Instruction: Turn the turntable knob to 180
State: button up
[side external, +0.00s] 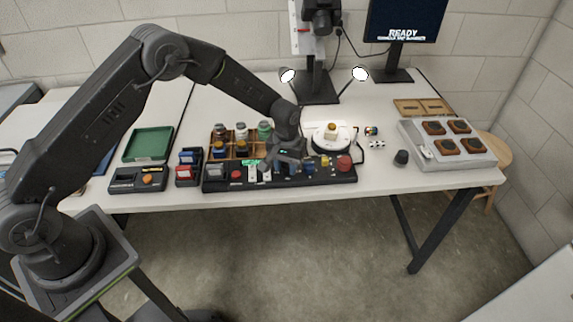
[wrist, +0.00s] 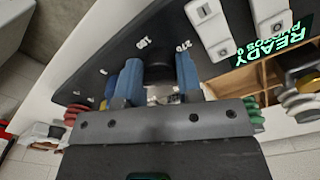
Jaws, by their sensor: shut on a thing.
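The dark turntable knob (wrist: 158,66) sits on the black control panel (wrist: 95,58), with printed angle numbers around it. In the wrist view my gripper (wrist: 158,76) has its two blue-padded fingers on either side of the knob, shut on it. The fingers hide part of the knob, and I cannot tell where its pointer is. In the side view my gripper (side external: 285,160) is low over the middle of the panel (side external: 225,184) and hides the knob there. The round white turntable (side external: 332,146) stands behind the panel with a small yellowish-and-white object on it.
White switches (wrist: 212,28) and a lit READY display (wrist: 268,32) lie beside the knob. A wooden rack of jars (side external: 241,140) is behind the panel. A red button (side external: 344,163) is at its right end. A green tray (side external: 148,145) stands left, a grey specimen tray (side external: 450,158) right.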

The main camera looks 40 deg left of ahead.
aim_at(287, 164)
jog(key=m, duration=0.6)
jog(key=shift+m, duration=0.3)
jog(key=m, duration=0.6)
dwell(0.4)
jog(key=o, duration=0.9)
notch_tip(287, 164, up, 14)
jog(key=shift+f, duration=0.1)
